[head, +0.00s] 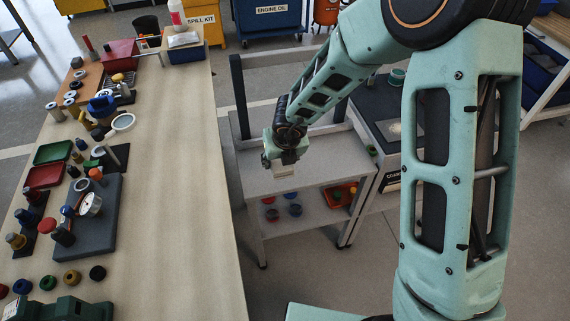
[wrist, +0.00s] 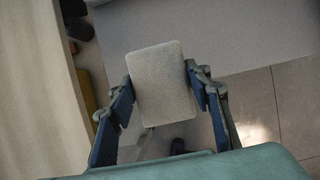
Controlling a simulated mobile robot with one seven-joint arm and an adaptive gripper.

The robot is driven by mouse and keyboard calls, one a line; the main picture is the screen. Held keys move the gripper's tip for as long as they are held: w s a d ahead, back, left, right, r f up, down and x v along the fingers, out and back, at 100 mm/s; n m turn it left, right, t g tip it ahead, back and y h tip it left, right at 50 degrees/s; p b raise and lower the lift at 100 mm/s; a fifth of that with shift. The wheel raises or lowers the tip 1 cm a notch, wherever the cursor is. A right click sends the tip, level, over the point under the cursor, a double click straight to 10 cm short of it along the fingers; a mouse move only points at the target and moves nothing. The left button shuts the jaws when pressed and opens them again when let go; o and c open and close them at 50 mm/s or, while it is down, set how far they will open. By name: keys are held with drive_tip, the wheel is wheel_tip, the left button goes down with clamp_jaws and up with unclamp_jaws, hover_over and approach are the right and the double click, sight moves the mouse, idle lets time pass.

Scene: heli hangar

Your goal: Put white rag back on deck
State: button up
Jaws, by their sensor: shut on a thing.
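My gripper (head: 284,157) is shut on the white rag, a pale folded block. The rag (head: 285,171) shows just below the fingers in the head view. In the wrist view the rag (wrist: 162,80) sits between the two blue fingers of my gripper (wrist: 163,98). They are over or near the left side of a grey cart, whose flat top deck (head: 322,170) lies between the workbench and a dark unit. The deck (wrist: 240,30) also shows past the rag in the wrist view. I cannot tell the exact height of the rag above it.
The workbench (head: 175,200) on the left holds many small parts, trays and a dark plate with a gauge (head: 90,205). The cart's lower shelf (head: 300,215) carries several coloured pieces and an orange tray (head: 340,195). Most of the cart's deck looks bare.

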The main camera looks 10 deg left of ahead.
drive_tip(key=w+f+b, duration=0.1)
drive_tip(key=w+f, duration=0.5)
drive_tip(key=shift+d+f, duration=0.1)
drive_tip(key=shift+f, duration=0.1)
drive_tip(key=shift+f+b, duration=0.8)
drive_tip(key=shift+f, duration=0.75)
drive_tip(key=shift+f, duration=0.2)
drive_tip(key=o, duration=1)
drive_tip(key=shift+r, duration=0.1)
drive_tip(key=shift+r, duration=0.1)
